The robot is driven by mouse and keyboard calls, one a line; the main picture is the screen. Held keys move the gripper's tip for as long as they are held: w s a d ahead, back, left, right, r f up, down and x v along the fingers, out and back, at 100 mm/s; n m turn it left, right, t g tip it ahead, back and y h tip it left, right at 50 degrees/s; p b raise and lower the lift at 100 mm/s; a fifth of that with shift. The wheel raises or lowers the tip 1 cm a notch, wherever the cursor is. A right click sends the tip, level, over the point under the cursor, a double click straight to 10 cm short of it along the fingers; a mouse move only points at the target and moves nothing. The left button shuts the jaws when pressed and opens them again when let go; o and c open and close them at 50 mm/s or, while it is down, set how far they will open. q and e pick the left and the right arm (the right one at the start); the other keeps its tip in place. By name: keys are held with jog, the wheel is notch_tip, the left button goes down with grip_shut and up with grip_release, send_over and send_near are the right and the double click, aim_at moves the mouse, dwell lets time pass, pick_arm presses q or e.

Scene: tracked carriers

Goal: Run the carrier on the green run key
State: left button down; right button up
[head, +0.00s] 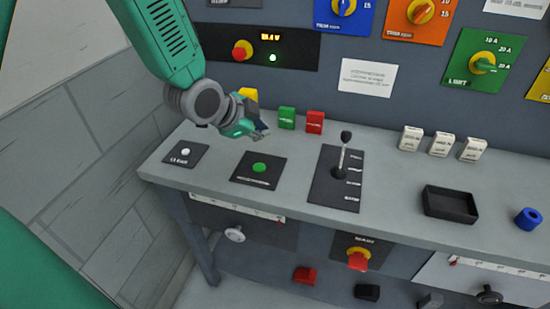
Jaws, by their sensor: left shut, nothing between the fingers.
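A round green key (259,167) sits on a black plate on the grey desk. The plate's label is too small to read. My left gripper (262,130) is shut and empty. My right gripper is not in view. I cannot make out a carrier in this view.
A lever (343,155) stands right of the key, and a white button (185,152) lies left. Green (287,117) and red (314,121) blocks stand behind.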

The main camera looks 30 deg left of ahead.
pick_arm(q)
jog(key=b, duration=0.6)
send_over(261, 168)
jog(key=f, duration=0.5)
jog(key=shift+d+f, duration=0.25)
jog(key=shift+f, duration=0.05)
jog(key=f, duration=0.1)
jog(key=a+f+b, duration=0.1)
jog(key=f, duration=0.1)
jog(key=shift+a+f, duration=0.1)
jog(key=shift+a, duration=0.15)
jog(key=shift+a+f+b, duration=0.3)
jog(key=shift+a+b, duration=0.05)
jog(key=shift+b, duration=0.05)
jog(key=shift+d+r, duration=0.2)
jog(key=shift+d, duration=0.2)
jog(key=shift+d+r, duration=0.15)
jog(key=shift+d, duration=0.4)
jog(key=shift+a+f, duration=0.25)
jog(key=shift+a, duration=0.6)
jog(key=shift+d+r, duration=0.2)
jog(key=shift+d, duration=0.5)
jog(key=shift+a+f, duration=0.65)
jog(key=shift+a, duration=0.25)
jog(key=shift+d+r, duration=0.1)
jog(key=shift+d, duration=0.35)
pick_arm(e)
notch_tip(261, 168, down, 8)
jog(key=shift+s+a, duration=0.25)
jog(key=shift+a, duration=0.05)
